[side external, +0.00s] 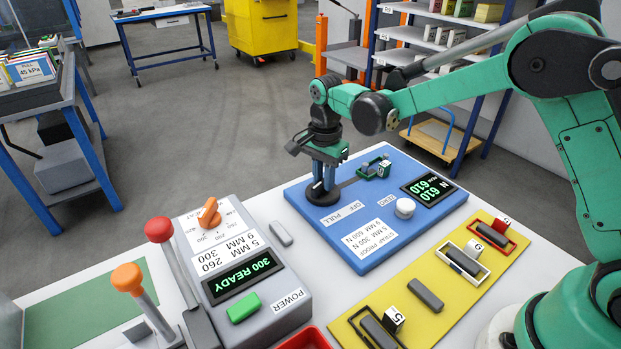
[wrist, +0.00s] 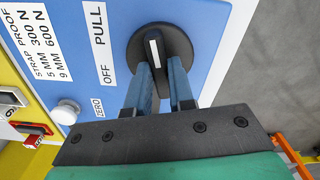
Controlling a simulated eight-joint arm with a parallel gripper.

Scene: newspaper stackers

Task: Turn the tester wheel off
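The tester wheel is a round black knob (wrist: 160,58) with a raised grip bar and a white mark. It sits on the blue tester panel (side external: 290,190), beside a white label (wrist: 100,45) reading OFF and PULL. In the side view, my gripper (side external: 322,182) points straight down onto the wheel, largely covering it. In the wrist view, my two fingers (wrist: 162,78) stand apart, reaching down to the wheel on either side of its bar. I cannot tell whether they press on it.
A white button (side external: 405,207) and a small green clamp (side external: 375,165) are on the blue panel. Left of it stands a grey machine (side external: 285,312) with an orange knob (side external: 209,213) and a red-topped lever (side external: 160,230). A yellow tray (side external: 455,308) with dark blocks lies in front.

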